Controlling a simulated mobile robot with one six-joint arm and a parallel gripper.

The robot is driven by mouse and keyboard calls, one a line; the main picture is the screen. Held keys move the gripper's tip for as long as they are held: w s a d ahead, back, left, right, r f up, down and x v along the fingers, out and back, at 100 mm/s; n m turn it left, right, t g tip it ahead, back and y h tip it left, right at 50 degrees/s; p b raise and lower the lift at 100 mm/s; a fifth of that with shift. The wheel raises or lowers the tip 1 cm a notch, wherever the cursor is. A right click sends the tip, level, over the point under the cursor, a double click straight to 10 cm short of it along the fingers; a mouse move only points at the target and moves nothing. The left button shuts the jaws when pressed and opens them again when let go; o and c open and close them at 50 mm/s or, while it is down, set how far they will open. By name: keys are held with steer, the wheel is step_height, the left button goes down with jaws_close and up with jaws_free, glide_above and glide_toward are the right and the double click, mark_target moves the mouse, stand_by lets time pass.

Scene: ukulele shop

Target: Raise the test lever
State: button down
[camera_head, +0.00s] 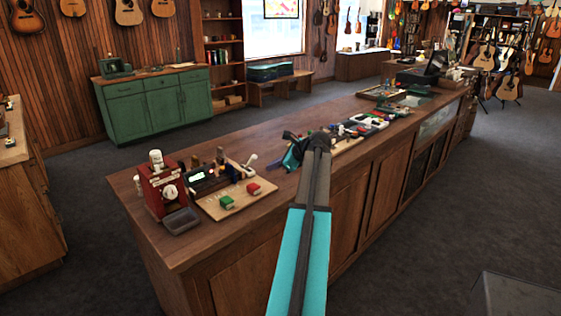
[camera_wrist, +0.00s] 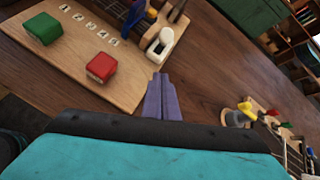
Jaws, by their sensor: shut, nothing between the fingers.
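A wooden test board (camera_head: 208,206) lies on the long counter. It carries a green block-shaped button (camera_head: 227,202) and a red one (camera_head: 254,189). A small white lever (camera_head: 249,163) stands at the board's back right corner and slants up; it also shows in the wrist view (camera_wrist: 160,46). I cannot tell its exact setting. My gripper (camera_head: 291,158) is to the right of the board, above the counter. In the wrist view its fingers (camera_wrist: 161,85) are shut and empty, pointing toward the white lever, apparently apart from it.
A red device (camera_head: 161,190) and a dark tray (camera_head: 182,221) stand left of the board. More tools and parts (camera_head: 362,124) lie on the counter beyond my gripper. The counter's front strip is bare.

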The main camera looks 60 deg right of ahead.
mark_target(250, 162)
steer(key=shift+w+a+r+p, duration=0.2)
steer(key=shift+w+r+p, duration=0.25)
steer(key=shift+w, duration=0.45)
steer(key=shift+w+a+r+p, duration=0.2)
steer(key=shift+w+r, duration=0.35)
steer(key=shift+w, duration=0.35)
steer(key=shift+d+r+p, duration=0.15)
steer(key=shift+r+p, duration=0.15)
steer(key=shift+p, duration=0.15)
